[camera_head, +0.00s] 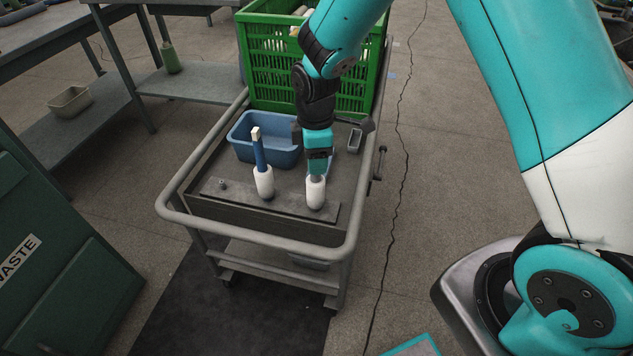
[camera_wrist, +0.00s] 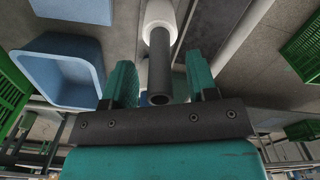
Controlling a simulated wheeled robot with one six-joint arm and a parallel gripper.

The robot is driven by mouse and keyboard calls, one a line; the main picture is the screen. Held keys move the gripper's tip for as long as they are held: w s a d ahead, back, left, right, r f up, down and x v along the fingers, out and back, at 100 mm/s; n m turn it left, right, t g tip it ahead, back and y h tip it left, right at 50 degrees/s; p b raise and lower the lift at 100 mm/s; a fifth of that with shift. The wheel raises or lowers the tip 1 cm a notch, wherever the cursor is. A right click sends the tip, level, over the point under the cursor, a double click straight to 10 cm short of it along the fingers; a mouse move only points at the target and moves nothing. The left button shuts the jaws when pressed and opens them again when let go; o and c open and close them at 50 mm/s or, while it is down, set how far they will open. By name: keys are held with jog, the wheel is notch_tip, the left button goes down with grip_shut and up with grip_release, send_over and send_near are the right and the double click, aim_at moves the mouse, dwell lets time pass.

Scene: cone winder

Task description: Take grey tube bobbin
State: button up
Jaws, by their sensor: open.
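The grey tube bobbin (camera_head: 315,194) stands upright on the cart's dark strip, with white yarn around its lower part. In the wrist view its dark grey tube (camera_wrist: 159,73) points toward my palm, with the white yarn beyond. My gripper (camera_head: 318,168) is directly above this bobbin. In the wrist view the teal fingers of my gripper (camera_wrist: 161,82) are open, one on each side of the tube, with gaps visible. In the head view the fingers hide most of the grey tube.
A blue tube bobbin (camera_head: 264,184) stands close to the left. A blue bin (camera_head: 270,152) and a green crate (camera_head: 258,66) stand behind. A grey rail (camera_head: 262,240) rims the cart. A dark holder (camera_head: 355,139) is at the right.

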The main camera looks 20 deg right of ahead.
jog(key=shift+f, duration=0.55)
jog(key=c, duration=0.9)
jog(key=shift+r, duration=0.2)
